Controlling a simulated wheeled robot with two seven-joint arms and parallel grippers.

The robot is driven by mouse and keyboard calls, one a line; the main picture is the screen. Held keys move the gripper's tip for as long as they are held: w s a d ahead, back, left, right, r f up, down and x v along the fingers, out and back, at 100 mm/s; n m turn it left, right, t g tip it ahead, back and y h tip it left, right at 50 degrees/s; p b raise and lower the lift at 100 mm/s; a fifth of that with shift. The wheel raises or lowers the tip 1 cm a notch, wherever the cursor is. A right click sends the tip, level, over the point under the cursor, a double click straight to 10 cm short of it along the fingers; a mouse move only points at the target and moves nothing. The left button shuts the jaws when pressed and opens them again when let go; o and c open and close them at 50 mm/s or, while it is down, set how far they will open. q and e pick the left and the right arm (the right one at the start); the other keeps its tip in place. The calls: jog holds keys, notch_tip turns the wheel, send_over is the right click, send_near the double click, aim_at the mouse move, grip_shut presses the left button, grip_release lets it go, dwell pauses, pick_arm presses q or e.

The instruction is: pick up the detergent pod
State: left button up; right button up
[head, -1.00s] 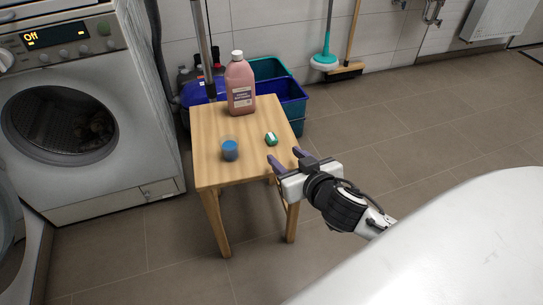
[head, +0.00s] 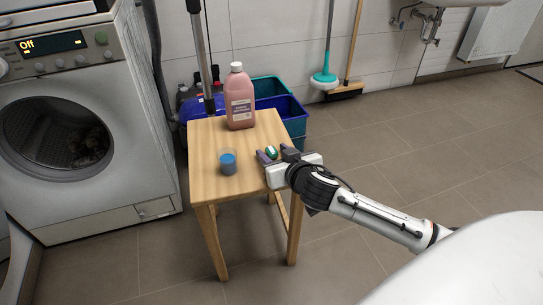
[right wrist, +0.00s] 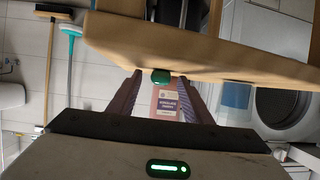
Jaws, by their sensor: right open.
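The detergent pod (head: 271,151), small, green and white, lies on the wooden stool (head: 205,140) near its right edge. My right gripper (head: 274,156) is open at that edge, with its fingertips on either side of the pod. In the right wrist view, which is upside down, the pod (right wrist: 160,77) shows between the two fingers (right wrist: 160,90), close to their tips. I cannot tell whether either finger touches it. My left gripper is not in view.
A pink detergent bottle (head: 239,100) stands at the back of the stool. Blue and teal bins (head: 290,112) are behind the stool, a washing machine (head: 75,120) is at left. The floor at right is clear.

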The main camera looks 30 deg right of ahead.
jog(key=c, duration=1.1)
jog(key=shift+r, duration=0.1)
